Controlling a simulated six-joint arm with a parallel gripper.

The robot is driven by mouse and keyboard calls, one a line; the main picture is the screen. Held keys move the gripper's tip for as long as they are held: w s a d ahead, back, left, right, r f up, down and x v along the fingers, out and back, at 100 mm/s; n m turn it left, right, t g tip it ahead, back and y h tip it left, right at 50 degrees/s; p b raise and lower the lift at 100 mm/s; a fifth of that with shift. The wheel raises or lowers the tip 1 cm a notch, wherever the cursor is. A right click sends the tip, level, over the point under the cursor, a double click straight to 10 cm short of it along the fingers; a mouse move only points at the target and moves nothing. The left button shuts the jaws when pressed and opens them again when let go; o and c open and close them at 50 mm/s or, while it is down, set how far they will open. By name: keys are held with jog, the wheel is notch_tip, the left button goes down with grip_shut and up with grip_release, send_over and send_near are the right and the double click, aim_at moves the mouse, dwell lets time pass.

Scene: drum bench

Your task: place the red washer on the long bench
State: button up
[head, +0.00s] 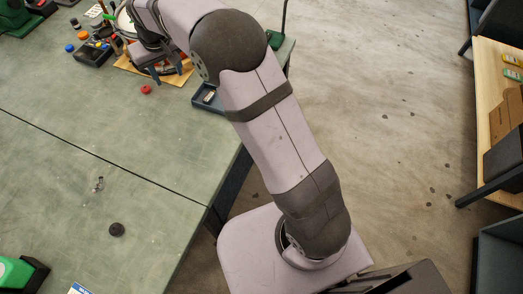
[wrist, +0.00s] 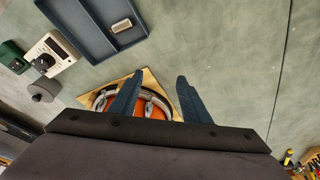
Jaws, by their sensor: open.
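The red washer (head: 146,89) is a small red round piece lying flat on the green-topped bench (head: 60,140), just in front of a wooden board. I cannot make it out in the wrist view. My gripper (head: 166,74) is over the wooden board, above and a little right of the washer in the head view. In the wrist view my gripper (wrist: 160,76) has its two dark fingers spread wide with nothing held between them. A light wooden bench (head: 487,62) stands at the far right of the head view, apart from the green one.
A drum (wrist: 157,105) sits on the wooden board (wrist: 152,77) below my gripper. A dark blue tray (wrist: 76,22) holds a small pale block. A black bin (head: 94,55) and coloured pieces lie at the back left. A dark disc (head: 117,230) lies nearer; bench surface between is mostly clear.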

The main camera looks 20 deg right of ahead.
jog(key=s+d+f+g, duration=0.1)
jog(key=s+d, duration=0.4)
jog(key=s, duration=0.5)
jog(key=s+d+f+m+g, duration=0.1)
jog(key=s+d+f, duration=0.2)
jog(key=s, duration=0.8)
jog(key=s+d+f+m+g, duration=0.1)
jog(key=s+d, duration=0.7)
jog(key=s, duration=0.3)
jog(key=shift+s+f, duration=0.2)
jog(key=shift+f, duration=0.2)
